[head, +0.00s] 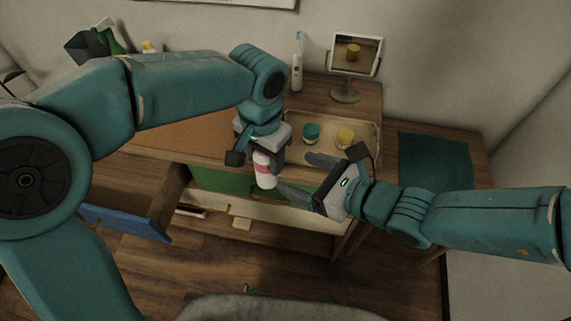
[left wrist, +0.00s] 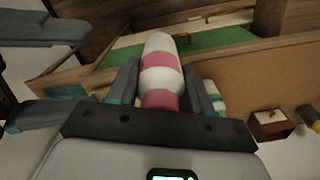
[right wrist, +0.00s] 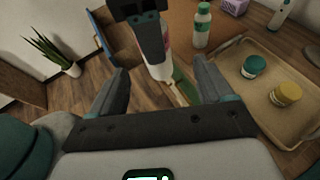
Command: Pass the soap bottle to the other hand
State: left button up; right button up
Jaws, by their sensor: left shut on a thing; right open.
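The soap bottle (head: 264,170) is white with pink bands. My left gripper (head: 263,153) is shut on it and holds it in the air in front of the wooden counter. In the left wrist view the bottle (left wrist: 162,68) stands between the two fingers, its rounded white end outward. My right gripper (head: 304,178) is open and empty, just right of the bottle, its fingers pointing towards it. In the right wrist view the bottle (right wrist: 158,66) shows between the open fingertips, partly hidden by my left gripper. I see no right finger touching it.
A tray (head: 371,128) on the counter holds a teal jar (head: 311,133) and a yellow jar (head: 345,138). A toothbrush (head: 297,65) and a mirror (head: 355,54) stand behind. A blue-fronted drawer (head: 125,222) is open at left. A green-and-white bottle (right wrist: 202,27) stands on the counter.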

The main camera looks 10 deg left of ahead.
aim_at(268, 163)
jog(key=x, duration=0.9)
jog(key=shift+w+a+f, duration=0.15)
jog(key=shift+a+f, duration=0.05)
jog(key=shift+a, duration=0.15)
jog(key=c, duration=1.2)
pick_arm(q)
jog(key=o, duration=1.3)
pick_arm(e)
jog(key=shift+w+d, duration=0.1)
pick_arm(q)
jog(key=shift+d, duration=0.1)
